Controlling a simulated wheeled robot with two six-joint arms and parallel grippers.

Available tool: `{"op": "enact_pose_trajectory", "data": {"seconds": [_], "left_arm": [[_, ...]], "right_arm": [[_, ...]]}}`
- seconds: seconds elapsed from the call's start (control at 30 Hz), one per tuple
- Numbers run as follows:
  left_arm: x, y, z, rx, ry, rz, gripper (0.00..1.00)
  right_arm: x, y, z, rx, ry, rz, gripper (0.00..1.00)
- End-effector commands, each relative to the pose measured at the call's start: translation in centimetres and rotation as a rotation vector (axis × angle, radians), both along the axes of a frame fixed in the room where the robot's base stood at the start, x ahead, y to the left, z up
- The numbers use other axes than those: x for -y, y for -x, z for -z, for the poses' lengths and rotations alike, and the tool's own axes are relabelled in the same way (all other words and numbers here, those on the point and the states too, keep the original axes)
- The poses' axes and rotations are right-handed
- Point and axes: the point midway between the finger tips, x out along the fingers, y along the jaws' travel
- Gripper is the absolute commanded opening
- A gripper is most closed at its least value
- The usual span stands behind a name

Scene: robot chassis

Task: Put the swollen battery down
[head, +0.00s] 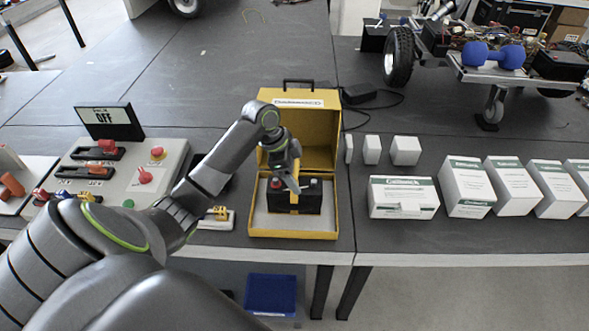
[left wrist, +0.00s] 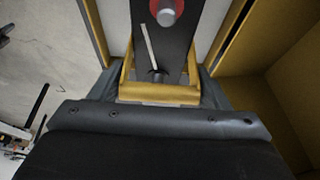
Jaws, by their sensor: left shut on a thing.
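The swollen battery (head: 311,203) is a black block with a red terminal, a grey terminal and a yellow strap. It appears within the lower half of the open yellow case (head: 252,210), which has a pale lining. My left gripper (head: 292,187) is over the battery, shut on its yellow strap. In the left wrist view the battery (left wrist: 150,50) shows its red terminal at the top, with the yellow strap (left wrist: 160,93) between my fingers. I cannot tell whether the battery's underside touches the case floor. My right gripper is not in view.
The case's lid (head: 318,148) stands open behind. A switch panel (head: 125,165) reading OFF is at the left. Several white boxes (head: 403,197) line the right table. A wheeled chassis (head: 490,75) with a blue dumbbell stands at the back right. A blue bin (head: 271,295) is below the table.

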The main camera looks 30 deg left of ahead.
Motion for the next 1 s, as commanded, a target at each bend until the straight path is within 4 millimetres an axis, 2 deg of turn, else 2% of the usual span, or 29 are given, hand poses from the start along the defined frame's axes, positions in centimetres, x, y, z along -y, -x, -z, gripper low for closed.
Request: {"op": "enact_pose_trajectory", "data": {"seconds": [0.07,0.1,0.27,0.53,0.67,1.0], "left_arm": [[0.1,-0.2,-0.3,0.009,0.0,0.003,0.0],[0.0,0.0,0.1,0.0,0.0,0.0,0.71],[0.0,0.0,0.1,0.0,0.0,0.0,0.92],[0.0,0.0,0.0,0.0,0.0,0.0,0.92],[-0.3,0.1,-0.7,0.002,-0.003,0.001,0.92],[-2.5,1.4,-6.7,0.004,-0.006,0.0,0.92]], "right_arm": [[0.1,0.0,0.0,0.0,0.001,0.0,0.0],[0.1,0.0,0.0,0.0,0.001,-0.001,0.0],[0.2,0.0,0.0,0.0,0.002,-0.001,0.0],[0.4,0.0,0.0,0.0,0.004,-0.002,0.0],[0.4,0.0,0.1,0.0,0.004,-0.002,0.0],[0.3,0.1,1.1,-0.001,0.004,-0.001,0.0]]}}
